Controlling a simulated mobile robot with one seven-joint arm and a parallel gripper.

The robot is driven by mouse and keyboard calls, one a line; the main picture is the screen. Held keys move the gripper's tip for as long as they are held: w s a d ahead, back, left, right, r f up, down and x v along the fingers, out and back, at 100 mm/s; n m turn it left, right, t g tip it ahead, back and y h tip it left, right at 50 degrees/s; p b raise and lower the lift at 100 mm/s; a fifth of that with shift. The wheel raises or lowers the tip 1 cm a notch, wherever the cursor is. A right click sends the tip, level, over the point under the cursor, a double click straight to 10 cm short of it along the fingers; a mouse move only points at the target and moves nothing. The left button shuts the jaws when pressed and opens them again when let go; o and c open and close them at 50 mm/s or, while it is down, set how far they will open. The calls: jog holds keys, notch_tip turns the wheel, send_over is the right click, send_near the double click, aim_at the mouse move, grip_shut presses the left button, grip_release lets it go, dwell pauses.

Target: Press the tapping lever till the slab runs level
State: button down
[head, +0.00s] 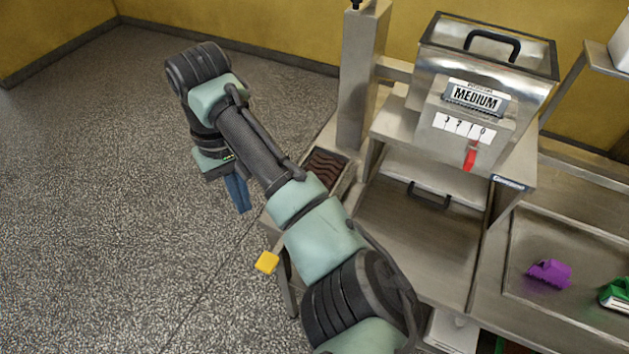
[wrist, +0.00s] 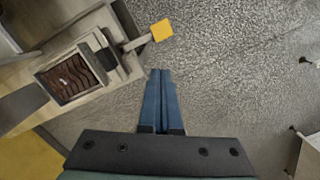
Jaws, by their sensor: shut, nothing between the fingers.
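The tapping lever ends in a yellow square pad (head: 267,262), which sticks out from the machine's near left end. The pad also shows in the wrist view (wrist: 162,30), just beyond my fingertips. The brown slab (head: 326,168) sits in a metal frame. In the wrist view the slab (wrist: 70,78) shows wavy ridges, not a flat top, and a small pale glint. My gripper (head: 243,210) points down beside the machine, its blue fingers together and empty. In the wrist view the fingertips (wrist: 161,70) are apart from the pad; their height relative to it is unclear.
The steel machine (head: 455,130) has a MEDIUM label, a counter and a red handle (head: 470,159). A tray (head: 520,290) at right holds a purple item (head: 549,273) and a green one (head: 615,294). The speckled floor at left is open. My arm hides part of the machine's front.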

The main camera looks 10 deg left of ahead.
jog(key=g+h+b, duration=0.1)
jog(key=b, duration=0.4)
send_near(266, 259)
jog(key=shift+w+r, duration=0.15)
jog(key=shift+r, duration=0.15)
jog(key=shift+f, duration=0.1)
jog(key=b+x, duration=0.7)
jog(key=shift+b, duration=0.35)
